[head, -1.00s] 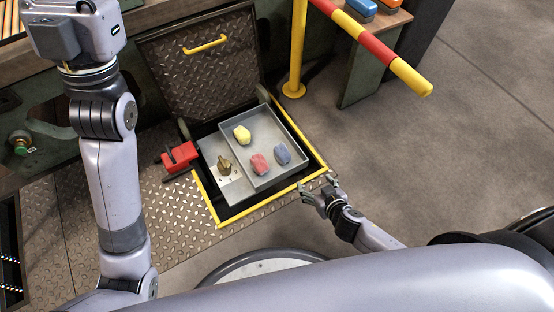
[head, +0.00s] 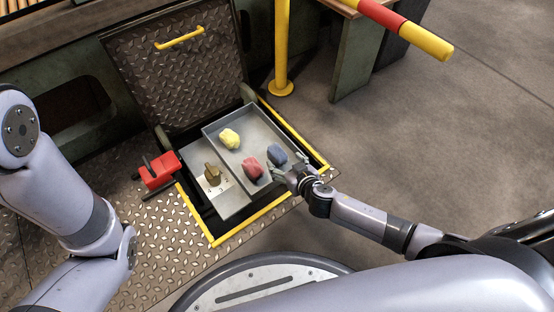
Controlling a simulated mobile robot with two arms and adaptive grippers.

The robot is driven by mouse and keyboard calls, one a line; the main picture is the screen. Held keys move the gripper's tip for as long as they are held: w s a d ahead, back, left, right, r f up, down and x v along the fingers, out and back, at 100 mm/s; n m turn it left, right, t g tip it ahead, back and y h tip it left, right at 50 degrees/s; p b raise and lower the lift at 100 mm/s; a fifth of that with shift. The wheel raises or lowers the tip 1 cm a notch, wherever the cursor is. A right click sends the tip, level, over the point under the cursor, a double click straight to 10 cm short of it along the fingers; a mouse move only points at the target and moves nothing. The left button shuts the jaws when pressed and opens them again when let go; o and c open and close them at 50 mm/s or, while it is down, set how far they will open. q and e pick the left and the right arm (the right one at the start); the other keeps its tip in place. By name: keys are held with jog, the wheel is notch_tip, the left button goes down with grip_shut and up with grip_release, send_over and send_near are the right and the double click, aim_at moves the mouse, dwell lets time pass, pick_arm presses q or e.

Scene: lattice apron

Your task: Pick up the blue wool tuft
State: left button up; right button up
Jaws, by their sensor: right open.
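The blue wool tuft (head: 277,154) lies in the right part of a grey metal tray (head: 212,131) set in a floor hatch. My right gripper (head: 284,170) is open, right at the near side of the blue tuft. From this view I cannot tell whether its fingers touch the tuft. A red tuft (head: 252,169) lies just left of the fingers. A yellow tuft (head: 229,139) lies farther back in the tray. My left arm comes in at the left, and its gripper is out of the picture.
A brass knob (head: 212,175) stands on a plate left of the tray. A red clamp-like block (head: 159,172) sits at the hatch's left edge. The open hatch lid (head: 180,75) stands behind. A yellow post (head: 282,50) and striped bar (head: 405,30) rise at the back right.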

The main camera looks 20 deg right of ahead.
aim_at(280, 156)
jog(key=shift+b+x, duration=0.4)
jog(key=shift+x, duration=0.85)
jog(key=b+x, duration=0.4)
jog(key=shift+w+f, duration=0.1)
jog(key=shift+w, duration=0.15)
jog(key=shift+w+f, duration=0.1)
jog(key=shift+w, duration=0.2)
jog(key=shift+c, duration=0.5)
jog(key=c, duration=0.9)
